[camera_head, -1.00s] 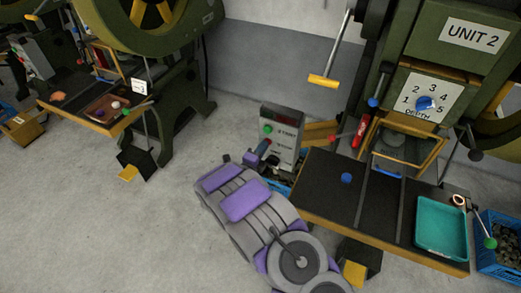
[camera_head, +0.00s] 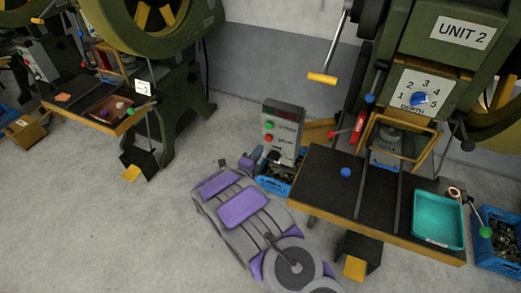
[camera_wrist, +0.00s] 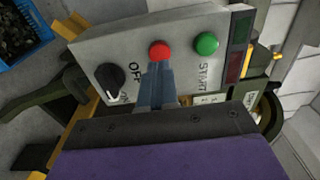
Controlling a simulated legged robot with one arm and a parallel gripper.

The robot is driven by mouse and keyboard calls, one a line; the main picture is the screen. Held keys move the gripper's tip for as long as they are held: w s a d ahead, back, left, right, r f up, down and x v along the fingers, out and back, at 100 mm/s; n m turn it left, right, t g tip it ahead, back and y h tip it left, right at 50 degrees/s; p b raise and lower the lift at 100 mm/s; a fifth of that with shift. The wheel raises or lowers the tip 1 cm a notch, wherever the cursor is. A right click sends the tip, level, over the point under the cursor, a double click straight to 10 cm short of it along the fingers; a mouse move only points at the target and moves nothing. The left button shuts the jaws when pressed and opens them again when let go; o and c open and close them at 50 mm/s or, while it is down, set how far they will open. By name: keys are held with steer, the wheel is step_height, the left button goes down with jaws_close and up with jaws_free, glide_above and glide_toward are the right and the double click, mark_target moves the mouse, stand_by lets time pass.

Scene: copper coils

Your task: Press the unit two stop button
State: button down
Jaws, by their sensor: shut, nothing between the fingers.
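The grey control box (camera_head: 283,132) of unit two stands left of the unit two press table, with a green button (camera_head: 269,125) above a red button (camera_head: 269,138). In the wrist view the red stop button (camera_wrist: 160,50) sits between the green start button (camera_wrist: 206,43) and a black OFF/ON knob (camera_wrist: 110,78). My gripper (camera_wrist: 158,68) is shut and empty, its fingertips right at the lower edge of the red button in the picture. I cannot tell whether they touch it. In the head view my gripper (camera_head: 258,153) is small, left of the box.
A blue crate (camera_head: 274,184) lies under the box, another blue crate (camera_head: 497,239) at the right.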

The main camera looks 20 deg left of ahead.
steer(key=s+a+p, duration=0.1)
steer(key=s, duration=0.7)
steer(key=shift+f, duration=0.2)
steer(key=shift+a, duration=0.1)
stand_by(0.3)
